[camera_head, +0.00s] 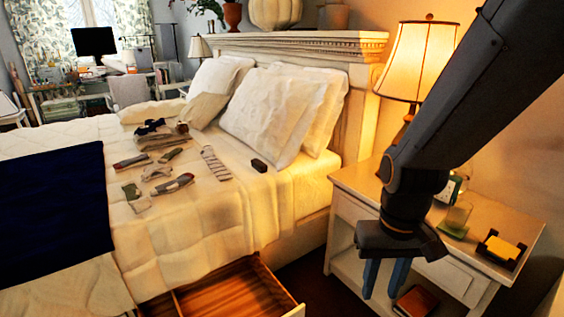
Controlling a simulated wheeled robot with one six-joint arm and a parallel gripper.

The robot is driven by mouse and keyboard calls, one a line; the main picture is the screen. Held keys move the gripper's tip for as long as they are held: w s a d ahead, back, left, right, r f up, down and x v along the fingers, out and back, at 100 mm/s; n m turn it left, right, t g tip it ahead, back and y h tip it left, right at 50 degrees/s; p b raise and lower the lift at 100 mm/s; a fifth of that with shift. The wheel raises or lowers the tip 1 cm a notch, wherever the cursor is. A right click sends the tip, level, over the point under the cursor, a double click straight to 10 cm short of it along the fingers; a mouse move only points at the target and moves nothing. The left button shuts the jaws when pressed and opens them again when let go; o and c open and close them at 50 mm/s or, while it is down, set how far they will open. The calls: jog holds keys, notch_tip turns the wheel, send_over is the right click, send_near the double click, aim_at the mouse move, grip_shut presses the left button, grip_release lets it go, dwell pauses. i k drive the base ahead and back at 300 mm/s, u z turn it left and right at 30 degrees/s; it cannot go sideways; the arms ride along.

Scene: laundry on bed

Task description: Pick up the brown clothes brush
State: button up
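A small dark brown block, which looks like the clothes brush (259,165), lies on the white bed cover near the pillows, to the right of the laundry. My gripper (384,280) hangs pointing down at the right, in front of the bedside table. Its two blue-grey fingers are apart with nothing visible between them. The gripper is well to the right of the brush and does not touch it.
Several socks and folded clothes (160,145) lie on the bed (200,215). White pillows (270,115) lean on the headboard. An open wooden drawer (235,295) juts out below the bed. The bedside table (348,190) holds a lamp (420,60), a glass (457,218) and a yellow pad (502,248).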

aim_at(260, 167)
jog(key=u, duration=0.15)
jog(key=i, duration=0.9)
jog(key=u, duration=0.4)
